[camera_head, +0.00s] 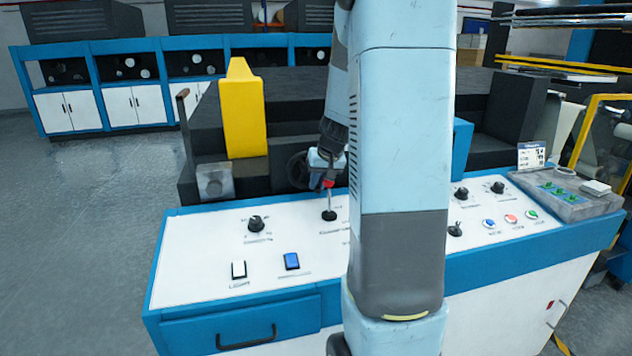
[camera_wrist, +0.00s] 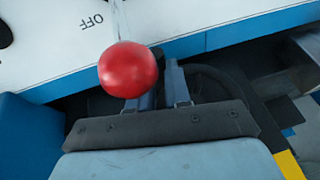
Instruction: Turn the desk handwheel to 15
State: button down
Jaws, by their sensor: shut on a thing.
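The desk handwheel (camera_head: 297,170) is a dark wheel at the far edge of the white and blue desk, partly hidden by my gripper. In the wrist view its dark curved rim (camera_wrist: 222,78) shows beyond the fingers. My gripper (camera_wrist: 162,75) is at the wheel with its two fingers shut on it; the exact contact is hard to see. In the head view my gripper (camera_head: 320,162) is beside the wheel's right side. The scale and the wheel's reading are not legible.
A red ball knob (camera_wrist: 128,69) on a lever stands very close to my gripper and covers part of a finger. A yellow block (camera_head: 243,110) stands behind.

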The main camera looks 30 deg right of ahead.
jog(key=shift+s+f+y, duration=0.1)
jog(key=shift+f+y, duration=0.2)
jog(key=shift+y, duration=0.1)
jog(key=shift+a, duration=0.1)
jog(key=c, duration=1.1)
grip_release()
jog(key=shift+r, duration=0.1)
jog(key=v, duration=1.3)
jog(key=shift+s+r, duration=0.2)
jog(key=shift+s, duration=0.05)
